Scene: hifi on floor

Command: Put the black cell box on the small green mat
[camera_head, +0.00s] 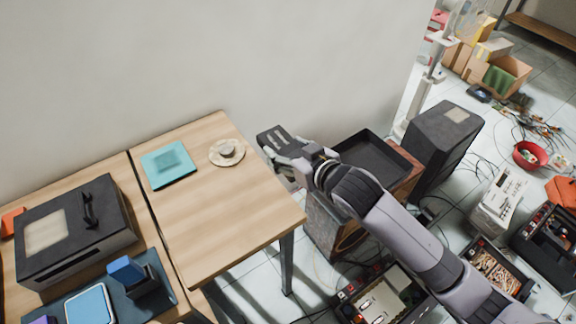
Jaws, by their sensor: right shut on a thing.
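The black cell box (272,136) looks like the dark block with pale marks at the end of my right arm. My right gripper (285,152) is shut on it and holds it up, just past the right edge of the wooden table. The fingers are partly hidden by the box and the wrist. The small green mat (152,176) is a teal square on the table, left of the box and well apart from it. A darker teal square shows in its middle; nothing else is on it. My left gripper is not in view.
A saucer with a small cup (227,152) stands on the table (222,210) between mat and gripper. A black case with a handle (110,240) and a blue phone on a stand (127,270) are at the left. A black tray (372,157) lies below right of the gripper.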

